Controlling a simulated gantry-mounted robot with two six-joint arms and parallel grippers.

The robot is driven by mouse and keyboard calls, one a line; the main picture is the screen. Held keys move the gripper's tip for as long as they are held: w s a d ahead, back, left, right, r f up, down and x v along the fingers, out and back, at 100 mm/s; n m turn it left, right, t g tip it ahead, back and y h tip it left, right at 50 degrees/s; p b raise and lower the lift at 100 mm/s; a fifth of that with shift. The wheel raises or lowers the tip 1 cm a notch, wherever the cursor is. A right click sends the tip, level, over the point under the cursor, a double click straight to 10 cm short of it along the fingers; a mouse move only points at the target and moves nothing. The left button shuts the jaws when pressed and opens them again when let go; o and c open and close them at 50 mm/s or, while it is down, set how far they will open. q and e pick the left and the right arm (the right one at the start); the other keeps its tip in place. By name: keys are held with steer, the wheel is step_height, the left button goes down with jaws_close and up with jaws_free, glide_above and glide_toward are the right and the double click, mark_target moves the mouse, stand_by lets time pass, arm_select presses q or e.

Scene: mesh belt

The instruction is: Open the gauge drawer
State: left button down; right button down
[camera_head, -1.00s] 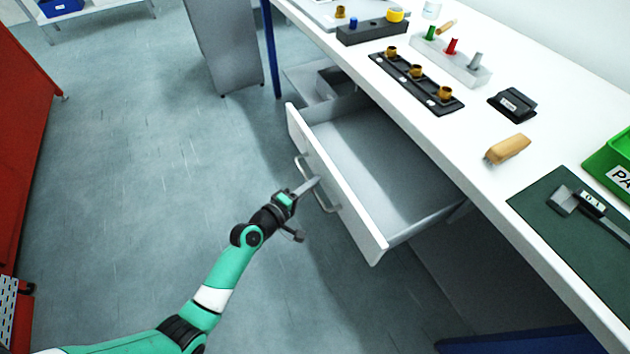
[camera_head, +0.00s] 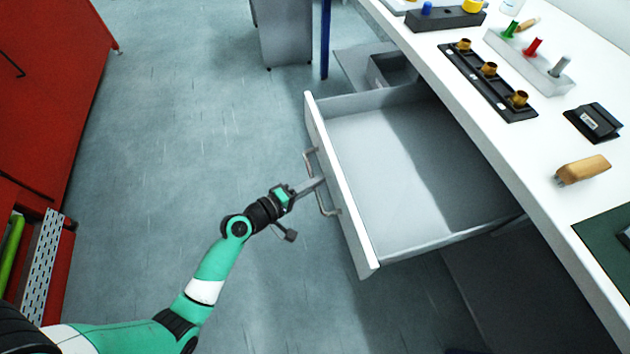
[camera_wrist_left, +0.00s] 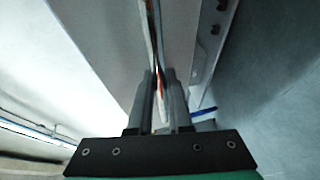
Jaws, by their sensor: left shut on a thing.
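The gauge drawer (camera_head: 400,170) is a white-fronted grey drawer under the white workbench, pulled well out in the head view. Its inside looks empty. Its bar handle (camera_head: 328,208) is on the front face (camera_head: 340,185). My left gripper (camera_head: 316,183) is at the middle of the handle, its fingers shut on it. In the left wrist view the two fingers (camera_wrist_left: 161,100) are close together, with the handle running between them. My right gripper is not in view.
The white bench top (camera_head: 440,75) holds a black rack with brass pieces (camera_head: 490,75), a wooden-handled brush (camera_head: 583,168) and a small black block (camera_head: 594,122). A red cabinet (camera_head: 50,80) stands at the left. The floor (camera_head: 200,110) between is clear.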

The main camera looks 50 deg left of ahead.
arm_select(q)
steer(key=c, duration=0.8)
jaws_free()
steer(key=shift+c, duration=0.2)
steer(key=shift+s, duration=0.1)
steer(key=s+r+p, duration=0.2)
steer(key=s, duration=0.9)
steer(key=shift+a, duration=0.3)
steer(key=shift+s+r+p, duration=0.1)
steer(key=shift+r+p, duration=0.05)
steer(key=shift+p, duration=0.15)
